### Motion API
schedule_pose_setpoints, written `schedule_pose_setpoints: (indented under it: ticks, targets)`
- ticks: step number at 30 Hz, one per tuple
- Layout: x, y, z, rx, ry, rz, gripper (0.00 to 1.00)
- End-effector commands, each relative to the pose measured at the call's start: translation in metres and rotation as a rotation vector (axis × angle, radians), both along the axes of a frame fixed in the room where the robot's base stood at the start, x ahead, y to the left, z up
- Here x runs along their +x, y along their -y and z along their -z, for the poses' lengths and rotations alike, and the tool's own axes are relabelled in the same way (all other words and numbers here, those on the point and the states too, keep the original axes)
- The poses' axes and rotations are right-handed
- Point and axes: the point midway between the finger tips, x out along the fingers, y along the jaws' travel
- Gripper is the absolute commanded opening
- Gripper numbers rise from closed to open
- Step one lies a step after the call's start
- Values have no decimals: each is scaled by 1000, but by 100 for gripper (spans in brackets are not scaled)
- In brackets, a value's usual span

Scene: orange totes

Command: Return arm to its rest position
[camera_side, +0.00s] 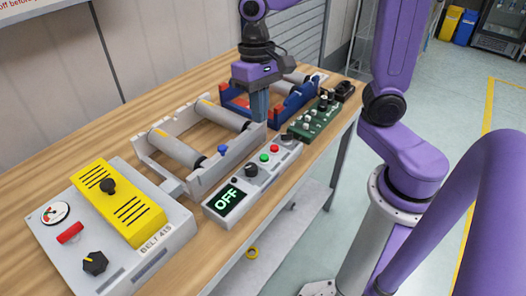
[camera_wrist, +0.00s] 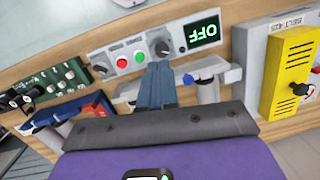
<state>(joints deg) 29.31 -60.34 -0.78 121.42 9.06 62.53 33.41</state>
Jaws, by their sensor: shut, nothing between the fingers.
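My gripper (camera_side: 260,118) is purple and black with blue-grey fingers pointing down. The fingers are together and empty, over the bench near the far end of a grey control box (camera_side: 232,182). In the wrist view the fingers (camera_wrist: 158,68) reach toward that box's green and red buttons; I cannot tell whether they touch anything. The box's display (camera_side: 229,201) reads OFF, and it also shows upside down in the wrist view (camera_wrist: 202,33). No rest position is marked in view.
A grey roller frame (camera_side: 206,180) with a blue knob stands left of the fingers, a blue-and-red frame (camera_side: 235,101) behind. A green board (camera_side: 316,120) lies to the right. The BELT 415 box (camera_side: 172,243) with a yellow cover (camera_side: 119,202) is at the near left. The wall (camera_side: 60,75) runs behind the wooden bench.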

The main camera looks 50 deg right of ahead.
Motion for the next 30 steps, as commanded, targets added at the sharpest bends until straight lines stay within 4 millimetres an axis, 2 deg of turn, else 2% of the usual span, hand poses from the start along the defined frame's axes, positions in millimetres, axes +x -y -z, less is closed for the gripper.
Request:
schedule_pose_setpoints:
  ticks: [1,9,18,24,30]
  targets:
    - [-13,0,1,-1,14,-83,0]
    - [-76,9,11,-4,86,-538,0]
    - [-137,28,24,0,158,-1015,0]
    - [-157,36,29,3,182,-1186,0]
    - [-159,38,30,3,186,-1211,0]
